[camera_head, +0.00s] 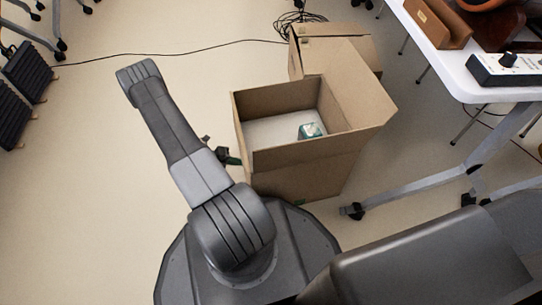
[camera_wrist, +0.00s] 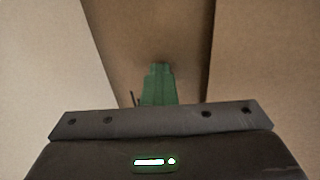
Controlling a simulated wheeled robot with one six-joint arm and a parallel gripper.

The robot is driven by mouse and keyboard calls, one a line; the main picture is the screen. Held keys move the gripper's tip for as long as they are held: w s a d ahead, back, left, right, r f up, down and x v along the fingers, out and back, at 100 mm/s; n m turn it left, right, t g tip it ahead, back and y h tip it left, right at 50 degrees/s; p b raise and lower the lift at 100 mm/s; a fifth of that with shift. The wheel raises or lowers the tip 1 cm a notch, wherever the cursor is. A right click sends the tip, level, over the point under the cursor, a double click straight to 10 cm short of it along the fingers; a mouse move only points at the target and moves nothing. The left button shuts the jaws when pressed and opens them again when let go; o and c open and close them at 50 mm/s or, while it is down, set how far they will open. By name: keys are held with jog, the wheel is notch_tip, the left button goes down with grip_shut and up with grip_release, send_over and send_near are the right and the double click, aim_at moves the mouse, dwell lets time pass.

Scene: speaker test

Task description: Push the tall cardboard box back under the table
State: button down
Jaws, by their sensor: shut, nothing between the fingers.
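The tall cardboard box (camera_head: 305,172) stands upright and open-topped on the floor, left of the white table (camera_head: 468,84), with a flap folded out on its right. A small green and white item (camera_head: 310,131) lies inside it. My gripper (camera_head: 235,161) is at the box's left side, low down, partly hidden by my arm; its green fingers are shut and empty. In the wrist view the shut fingers (camera_wrist: 159,84) point at brown cardboard (camera_wrist: 160,30). I cannot tell whether they touch it.
Another cardboard box (camera_head: 342,52) stands just behind the tall box, with coiled black cable (camera_head: 300,20) beyond. The table's leg and caster (camera_head: 354,210) stand right of the box. Chairs are at the far left. The floor left of my arm is mostly clear, crossed by a thin cable.

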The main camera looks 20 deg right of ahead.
jog(key=s+d, duration=0.1)
jog(key=d, duration=1.3)
jog(key=shift+s, duration=0.25)
dwell(0.5)
jog(key=shift+a, duration=0.1)
jog(key=a, duration=0.8)
jog(key=shift+w, duration=0.4)
